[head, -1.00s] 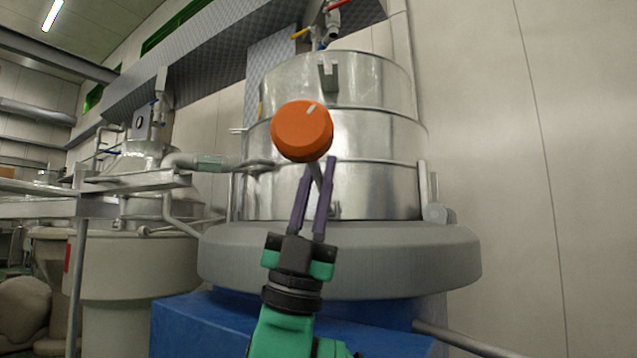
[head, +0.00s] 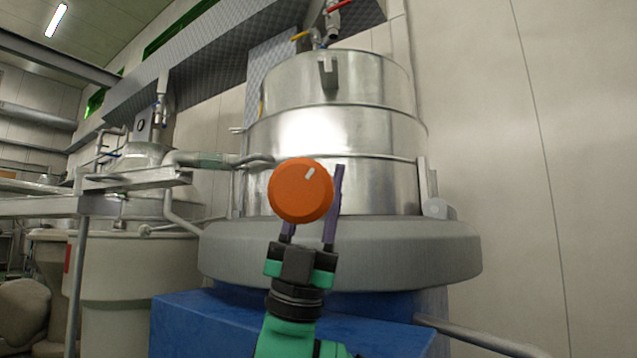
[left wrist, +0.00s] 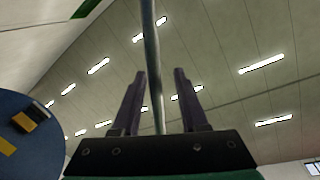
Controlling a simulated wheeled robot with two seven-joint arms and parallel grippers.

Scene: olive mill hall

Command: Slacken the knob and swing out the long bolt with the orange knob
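The orange knob (head: 301,190), with a white mark on its face, stands in front of the steel vessel in the head view. My left gripper (head: 319,172) reaches up behind the knob with its purple fingers apart; the knob hides most of the left finger. In the left wrist view a grey metal rod, the long bolt (left wrist: 153,60), runs between the spread fingers with gaps beside it. The knob hides the bolt in the head view, and the knob is not seen in the wrist view. My right gripper is not in view.
The steel vessel (head: 335,130) has a wide grey rim (head: 400,255) below it, over a blue base (head: 190,318). Pipes and a metal frame (head: 120,205) stand at the left. A bare pale wall (head: 530,150) is at the right.

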